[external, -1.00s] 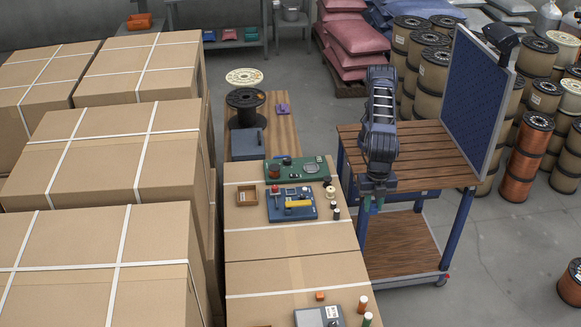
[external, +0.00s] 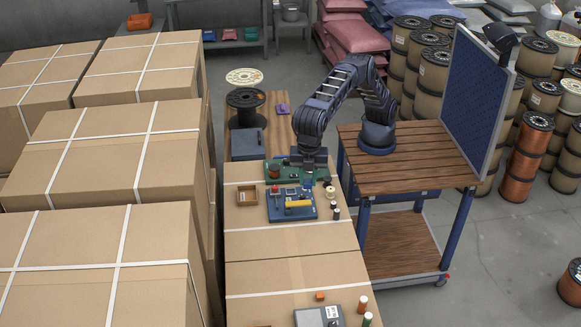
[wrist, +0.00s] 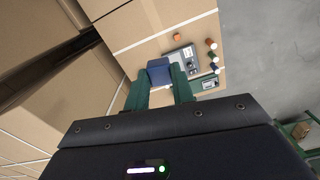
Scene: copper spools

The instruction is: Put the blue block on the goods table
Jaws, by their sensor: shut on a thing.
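My gripper (external: 308,183) hangs over the cardboard-topped surface (external: 290,240), above the green board (external: 258,172) and the blue board (external: 280,213). In the wrist view, the green fingers of my gripper (wrist: 158,84) are shut on the blue block (wrist: 159,67). In the external view a small part of the blue block (external: 308,186) shows under the gripper; the rest is hard to make out. I cannot tell for sure which surface is the goods table.
The blue board bears a yellow cylinder (external: 298,203). A small wooden tray (external: 247,197) is left of it, and small spools (external: 330,193) stand to the right. A grey device (external: 318,317) is at the near end. Large cartons (external: 105,160) rise on the left. Bare cardboard lies between.

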